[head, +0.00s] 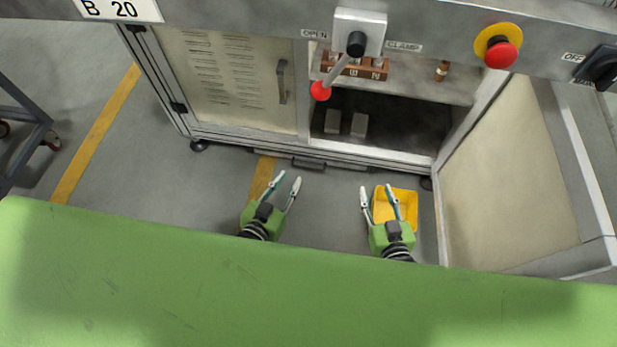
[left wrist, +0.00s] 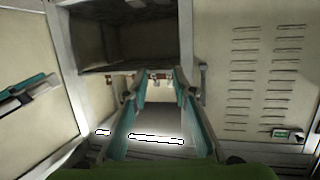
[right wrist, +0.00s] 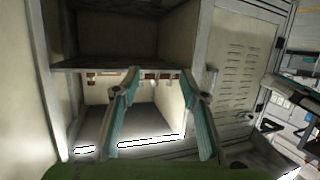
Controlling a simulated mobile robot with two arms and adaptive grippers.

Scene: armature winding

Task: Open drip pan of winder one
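Low along the front of the grey cabinet, in the head view, runs a narrow strip with a dark handle (head: 308,164), which looks like the front of the drip pan (head: 345,172). It appears flush with the cabinet base. My left gripper (head: 290,176) is open and empty, below and slightly left of the handle in the picture, apart from it. My right gripper (head: 376,187) is open and empty, further right. Both wrist views show spread fingers with nothing between them, facing the cabinet. I cannot make out the pan in either wrist view.
A red-knobbed lever (head: 321,91) hangs above. A green surface (head: 190,280) fills the foreground.

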